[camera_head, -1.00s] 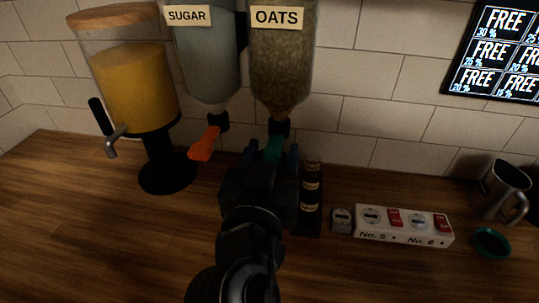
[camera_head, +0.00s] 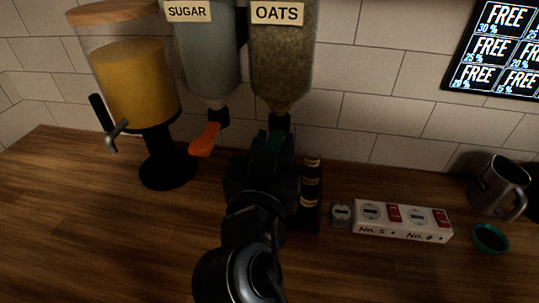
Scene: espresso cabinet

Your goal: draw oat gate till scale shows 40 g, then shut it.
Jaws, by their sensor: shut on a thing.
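The oat dispenser (camera_head: 281,65), labelled OATS, hangs on the wall and is filled with tan grain. Its green gate handle (camera_head: 275,138) sits below the dark spout (camera_head: 279,122). My gripper (camera_head: 272,145) is at this handle and shut on it, hiding most of it. The scale and any bowl under the spout are hidden behind my gripper and arm, so no weight reading shows. I cannot see whether oats are flowing.
The sugar dispenser (camera_head: 207,60) with its orange handle (camera_head: 205,140) hangs just left. A juice dispenser (camera_head: 138,90) stands farther left. The front left counter is clear.

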